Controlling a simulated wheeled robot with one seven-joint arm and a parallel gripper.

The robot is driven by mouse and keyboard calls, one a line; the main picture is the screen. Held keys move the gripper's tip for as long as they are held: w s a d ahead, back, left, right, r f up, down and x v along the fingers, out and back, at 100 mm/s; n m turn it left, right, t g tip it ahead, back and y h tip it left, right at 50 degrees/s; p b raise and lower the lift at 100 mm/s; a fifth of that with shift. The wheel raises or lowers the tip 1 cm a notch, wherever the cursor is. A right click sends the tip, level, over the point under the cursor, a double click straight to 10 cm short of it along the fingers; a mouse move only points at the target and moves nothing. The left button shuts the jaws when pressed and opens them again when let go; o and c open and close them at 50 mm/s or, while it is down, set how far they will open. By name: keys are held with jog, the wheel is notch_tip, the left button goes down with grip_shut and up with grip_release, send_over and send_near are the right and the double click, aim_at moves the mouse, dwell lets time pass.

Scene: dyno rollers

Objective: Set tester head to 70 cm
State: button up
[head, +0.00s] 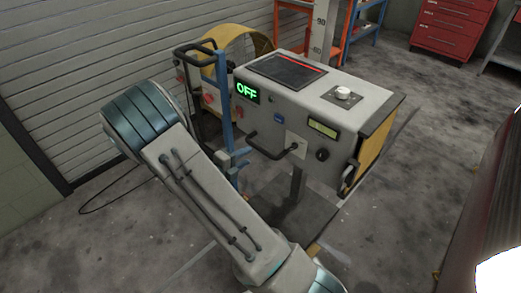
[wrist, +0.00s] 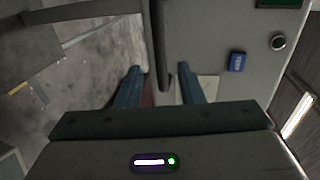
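The tester head (head: 310,90) is a grey box on a post, with a green "OFF" display (head: 247,92) on its front. A height scale (head: 319,35) rises behind it; 90 shows, but the reading at the head cannot be made out. A black bar handle (head: 268,149) sticks out of the front; it also shows in the wrist view (wrist: 157,40). My gripper (wrist: 158,72) has its two blue fingers apart, one on each side of the handle bar. Gaps show beside the bar. In the head view my arm hides most of the gripper.
The front also has a blue button (head: 278,118), a small yellowish display (head: 322,128) and a dark knob (head: 322,154). A wheeled frame with a yellow guard (head: 232,50) stands behind left. A red cabinet (head: 450,28) is at the back right. Floor between is bare.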

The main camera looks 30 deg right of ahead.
aim_at(258, 150)
jog(key=x, duration=0.8)
jog(key=shift+a, duration=0.1)
